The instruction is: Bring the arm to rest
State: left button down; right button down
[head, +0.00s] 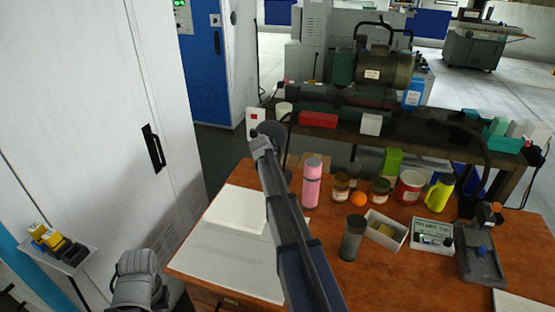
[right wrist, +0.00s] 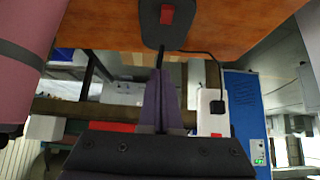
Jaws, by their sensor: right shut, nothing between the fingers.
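My right arm (head: 290,225) reaches up from the bottom centre of the head view, across the wooden table (head: 225,290). A pink bottle (head: 312,185) stands just right of the arm; a large pink surface (right wrist: 22,60) at the left of the wrist view looks like the same bottle.
Jars, an orange (head: 359,199), a dark cylinder (head: 352,238) and an open white box (head: 386,229) crowd the table right of the arm. Paper sheets (head: 225,255) lie left of it. A black corded device (right wrist: 165,22) is near the fingertips. A white cabinet (head: 100,120) stands left.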

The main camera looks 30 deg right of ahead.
jog(key=shift+p+v, duration=0.45)
jog(key=shift+v, duration=0.75)
jog(key=s+a+f+n+g+y, duration=0.1)
jog(key=s+a+f+n+y, duration=0.15)
jog(key=s+a, duration=0.65)
jog(key=s+a+f+n+g+y, duration=0.1)
jog(key=s+a+n, duration=0.15)
jog(key=a, duration=1.25)
jog(key=s+a+f+n+g, duration=0.1)
jog(key=s+a+n, duration=0.3)
jog(key=s+a, duration=0.5)
jog(key=s+a+n+g+y, duration=0.1)
jog(key=s+a+n, duration=0.3)
jog(key=s+a, duration=0.5)
jog(key=s+g, duration=0.1)
jog(key=s, duration=0.4)
jog(key=shift+f+n+g, duration=0.3)
jog(key=shift+f, duration=0.05)
jog(key=shift+y, duration=0.25)
